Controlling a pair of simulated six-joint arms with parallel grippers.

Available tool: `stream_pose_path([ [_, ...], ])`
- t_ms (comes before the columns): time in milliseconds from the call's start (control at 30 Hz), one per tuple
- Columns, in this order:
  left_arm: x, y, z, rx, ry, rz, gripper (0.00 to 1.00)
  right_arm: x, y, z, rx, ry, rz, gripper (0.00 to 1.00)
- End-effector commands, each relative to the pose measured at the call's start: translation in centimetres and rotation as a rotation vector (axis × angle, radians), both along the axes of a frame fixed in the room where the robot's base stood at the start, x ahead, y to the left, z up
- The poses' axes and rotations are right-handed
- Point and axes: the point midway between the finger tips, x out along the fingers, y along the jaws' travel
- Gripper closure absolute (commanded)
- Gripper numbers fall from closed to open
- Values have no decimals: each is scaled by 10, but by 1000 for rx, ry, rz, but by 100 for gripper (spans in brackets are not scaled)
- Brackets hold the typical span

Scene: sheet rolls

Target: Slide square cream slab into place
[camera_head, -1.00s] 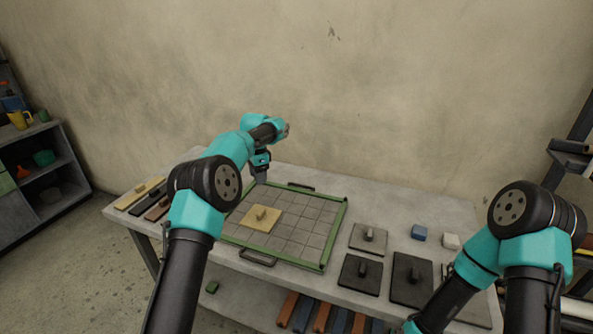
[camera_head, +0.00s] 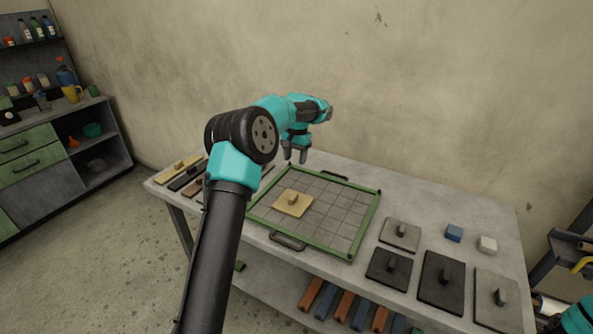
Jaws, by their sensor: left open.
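The square cream slab (camera_head: 293,203) lies flat on the left part of the gridded tray (camera_head: 341,247), which has a green rim. A small knob stands up from the slab's middle. My left gripper (camera_head: 295,157) is open and empty, pointing down above the tray's far left edge. It is behind the slab and apart from it. My left arm hides part of the tray's left side and the table there. My right arm (camera_head: 578,316) shows only as a bit at the lower right corner; its gripper is out of view.
Long cream, black and brown strips (camera_head: 178,167) lie at the table's left end. Grey and black knobbed slabs (camera_head: 441,283) lie right of the tray, with a blue block (camera_head: 454,233) and a white block (camera_head: 487,244) behind them. Table space behind the tray is clear.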

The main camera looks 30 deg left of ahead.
Motion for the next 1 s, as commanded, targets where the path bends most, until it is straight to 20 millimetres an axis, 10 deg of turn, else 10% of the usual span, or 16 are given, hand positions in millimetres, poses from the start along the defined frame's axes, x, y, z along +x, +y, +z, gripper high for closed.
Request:
stream_pose_path([
  [1000, -17, 0, -139, 0, 3, -1, 49, 0, 0, 0, 0, 0, 0, 57],
])
